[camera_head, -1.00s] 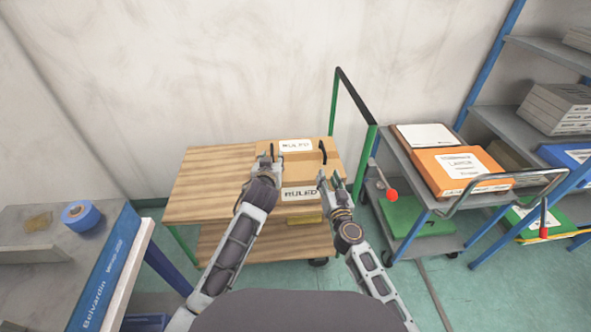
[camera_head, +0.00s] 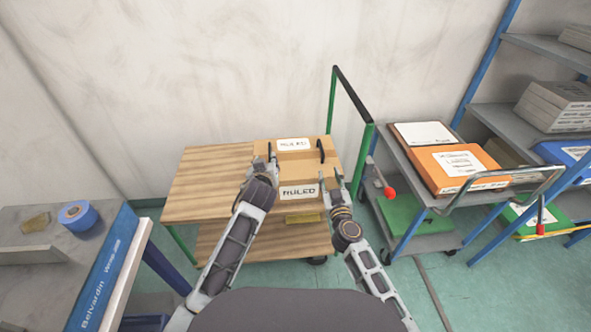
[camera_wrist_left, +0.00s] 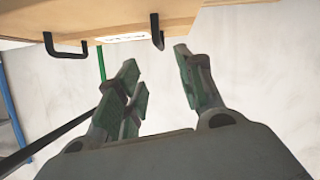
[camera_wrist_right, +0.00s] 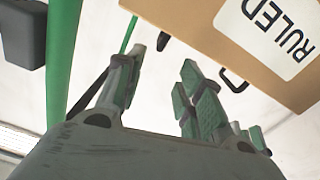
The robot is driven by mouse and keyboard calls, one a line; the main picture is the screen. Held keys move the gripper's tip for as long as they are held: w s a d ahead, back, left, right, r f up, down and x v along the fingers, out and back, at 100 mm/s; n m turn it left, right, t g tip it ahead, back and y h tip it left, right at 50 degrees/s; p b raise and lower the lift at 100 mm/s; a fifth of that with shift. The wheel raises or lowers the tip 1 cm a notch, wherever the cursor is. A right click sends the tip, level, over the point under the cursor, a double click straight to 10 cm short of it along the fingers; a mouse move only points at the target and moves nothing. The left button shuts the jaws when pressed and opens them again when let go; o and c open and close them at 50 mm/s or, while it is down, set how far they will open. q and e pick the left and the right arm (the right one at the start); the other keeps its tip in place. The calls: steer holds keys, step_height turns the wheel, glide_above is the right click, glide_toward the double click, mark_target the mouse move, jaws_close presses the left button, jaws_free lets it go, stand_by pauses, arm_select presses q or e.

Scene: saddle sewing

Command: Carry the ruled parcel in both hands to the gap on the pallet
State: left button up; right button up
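The ruled parcel (camera_head: 308,171) is a tan carton with white "RULED" labels on its top and front. It sits at the right end of the wooden-topped trolley (camera_head: 208,182). Black handles show at its sides; the right one (camera_head: 321,150) is clear in the head view. My left gripper (camera_head: 271,153) is at the parcel's left side, its fingers apart and empty in the left wrist view (camera_wrist_left: 157,66). My right gripper (camera_head: 331,179) is by the front right corner, also open and empty in the right wrist view (camera_wrist_right: 160,68). I cannot make out a pallet.
The trolley's green and black push frame (camera_head: 353,94) rises close to the parcel's right. A grey cart (camera_head: 398,158) with an orange box (camera_head: 455,168) stands further right. The wooden top is clear left of the parcel. A bench (camera_head: 60,272) is at the left.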

mark_target(269, 150)
arm_select(q)
steer(key=shift+w, duration=0.1)
arm_select(e)
steer(key=shift+w, duration=0.1)
